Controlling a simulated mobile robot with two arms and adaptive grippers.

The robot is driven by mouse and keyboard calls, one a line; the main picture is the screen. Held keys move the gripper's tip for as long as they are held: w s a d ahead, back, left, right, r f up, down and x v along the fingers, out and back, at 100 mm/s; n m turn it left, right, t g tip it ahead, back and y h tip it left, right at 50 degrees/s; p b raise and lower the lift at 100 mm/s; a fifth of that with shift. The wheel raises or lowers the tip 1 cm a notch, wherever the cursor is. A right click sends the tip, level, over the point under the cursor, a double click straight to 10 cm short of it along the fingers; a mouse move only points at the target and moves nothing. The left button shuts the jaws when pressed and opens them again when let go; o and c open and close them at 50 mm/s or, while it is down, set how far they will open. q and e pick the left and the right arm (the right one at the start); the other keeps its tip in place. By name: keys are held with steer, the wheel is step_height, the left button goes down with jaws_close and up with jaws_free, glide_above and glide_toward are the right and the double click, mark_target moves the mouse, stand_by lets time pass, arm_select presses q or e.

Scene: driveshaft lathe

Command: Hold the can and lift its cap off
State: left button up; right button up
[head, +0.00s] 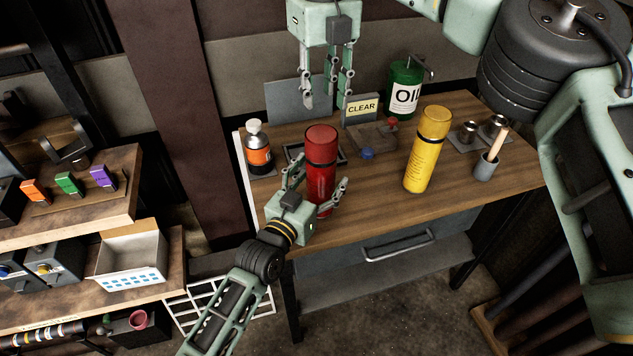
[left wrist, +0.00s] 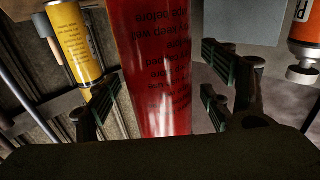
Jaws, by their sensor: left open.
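A red spray-type can (head: 321,155) with a red cap (head: 321,136) stands upright near the front left of the wooden bench. In the left wrist view the red can (left wrist: 155,65) shows upside down, with dark printed text. My left gripper (head: 321,178) is open, low at the can's front, with its fingers on either side. In the left wrist view its fingers (left wrist: 160,95) flank the can; contact is not clear. My right gripper (head: 327,100) is open and empty, pointing down above the back of the bench, behind and above the cap. A yellow can (head: 428,155) stands upright farther right.
An orange-labelled bottle (head: 258,150) stands left of the red can. A CLEAR sign (head: 361,109), a green oil can (head: 404,90) and a small button box (head: 375,137) are behind. A cup with a brush (head: 486,168) and metal cups (head: 468,132) stand right. Bare wood lies between the cans.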

arm_select(q)
steer(key=c, duration=1.6)
steer(key=shift+c, duration=0.2)
steer(key=shift+f, duration=0.2)
